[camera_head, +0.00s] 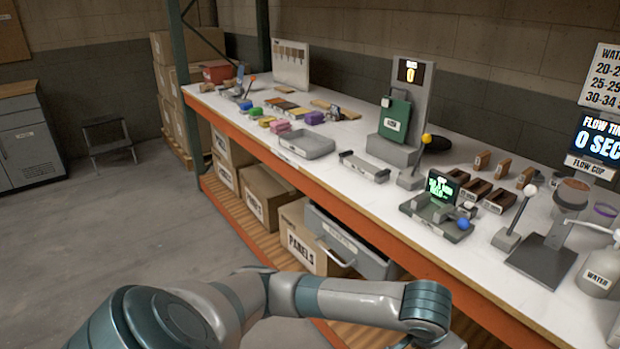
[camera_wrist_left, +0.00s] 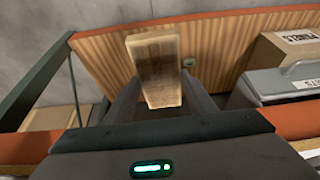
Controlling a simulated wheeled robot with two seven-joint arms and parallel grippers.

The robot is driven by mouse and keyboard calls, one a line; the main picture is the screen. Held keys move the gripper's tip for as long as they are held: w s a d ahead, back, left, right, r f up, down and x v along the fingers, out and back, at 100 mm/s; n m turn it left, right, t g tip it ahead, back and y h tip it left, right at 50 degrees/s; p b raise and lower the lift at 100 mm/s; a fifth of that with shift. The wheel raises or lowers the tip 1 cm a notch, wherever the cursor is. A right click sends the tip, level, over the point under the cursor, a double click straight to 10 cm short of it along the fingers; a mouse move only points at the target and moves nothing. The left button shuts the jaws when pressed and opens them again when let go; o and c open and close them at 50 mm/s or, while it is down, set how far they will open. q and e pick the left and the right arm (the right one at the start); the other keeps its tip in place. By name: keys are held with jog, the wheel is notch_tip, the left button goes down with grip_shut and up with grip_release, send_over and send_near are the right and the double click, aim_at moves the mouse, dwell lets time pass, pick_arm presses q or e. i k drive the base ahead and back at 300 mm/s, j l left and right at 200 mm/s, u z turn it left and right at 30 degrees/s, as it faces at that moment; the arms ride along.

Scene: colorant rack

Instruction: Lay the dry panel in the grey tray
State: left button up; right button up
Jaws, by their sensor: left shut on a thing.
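The grey tray (camera_head: 306,143) lies flat and empty near the front edge of the workbench, left of centre in the head view. My left gripper (camera_wrist_left: 160,80) is shut on a small wooden panel (camera_wrist_left: 158,68), pale at the ends with a brown stained band across it. The panel stands up between the two fingers in the left wrist view. The lower shelf and floor show behind it. In the head view my left arm crosses the bottom of the picture, and its fingers and the panel are out of sight. My right gripper is in neither view.
Several coloured blocks (camera_head: 281,126) and flat wooden pieces lie behind the tray. A small grey stand (camera_head: 364,167) is to its right, then a lever with a yellow knob (camera_head: 426,138). The workbench's orange front edge (camera_head: 262,148) runs between my arm and the tray.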

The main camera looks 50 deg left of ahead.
aim_at(307, 146)
jog(key=j, duration=0.7)
jog(key=j+z, duration=0.15)
jog(key=j, duration=0.55)
jog(key=k+j, duration=0.1)
jog(key=j, duration=0.55)
jog(key=j+z, duration=0.15)
jog(key=j, duration=0.55)
jog(key=k+j, duration=0.15)
jog(key=j, duration=0.55)
jog(key=k+j+z, duration=0.15)
jog(key=j, duration=1.2)
jog(key=k+j+z, duration=0.1)
jog(key=j, duration=0.55)
jog(key=k, duration=0.1)
